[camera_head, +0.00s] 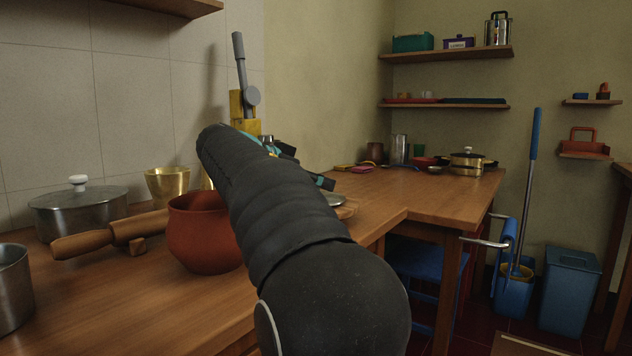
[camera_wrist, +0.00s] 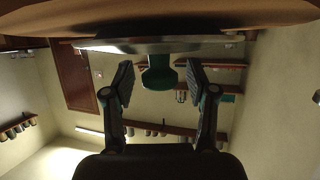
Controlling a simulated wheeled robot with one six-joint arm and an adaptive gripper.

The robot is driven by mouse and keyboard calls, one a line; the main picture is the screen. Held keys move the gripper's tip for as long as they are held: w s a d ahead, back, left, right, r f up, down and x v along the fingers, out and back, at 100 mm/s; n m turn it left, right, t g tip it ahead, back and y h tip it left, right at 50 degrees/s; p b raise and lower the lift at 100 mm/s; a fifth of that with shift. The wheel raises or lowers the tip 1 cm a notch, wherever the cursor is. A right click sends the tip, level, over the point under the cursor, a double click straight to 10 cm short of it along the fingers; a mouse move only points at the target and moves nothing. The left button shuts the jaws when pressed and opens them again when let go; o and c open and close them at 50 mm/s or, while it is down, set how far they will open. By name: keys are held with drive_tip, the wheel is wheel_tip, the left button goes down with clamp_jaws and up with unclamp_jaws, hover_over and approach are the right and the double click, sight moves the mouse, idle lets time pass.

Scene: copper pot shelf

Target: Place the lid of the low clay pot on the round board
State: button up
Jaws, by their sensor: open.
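A red-brown clay pot (camera_head: 205,235) stands on the counter with no lid seen on its mouth, its right side hidden by my arm. In the wrist view, which looks upside down, a flat grey lid (camera_wrist: 90,45) with a dark green knob (camera_wrist: 160,72) lies against a wooden surface (camera_wrist: 160,16). A grey rim of it (camera_head: 333,198) shows past my arm, on the round board (camera_head: 346,211). My gripper (camera_wrist: 161,78) is open, one finger on each side of the knob, with gaps. In the head view, my arm hides most of the gripper.
A wooden rolling pin (camera_head: 105,238) lies left of the clay pot. A lidded steel pot (camera_head: 78,210) and a brass cup (camera_head: 166,185) stand behind it. A yellow-based grey lever device (camera_head: 243,100) stands behind my arm. The side table's front (camera_head: 420,195) is clear.

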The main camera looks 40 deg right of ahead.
drive_tip(key=shift+a+r, duration=0.15)
drive_tip(key=shift+r, duration=0.15)
drive_tip(key=shift+p+v, duration=0.55)
drive_tip(key=shift+v, duration=3)
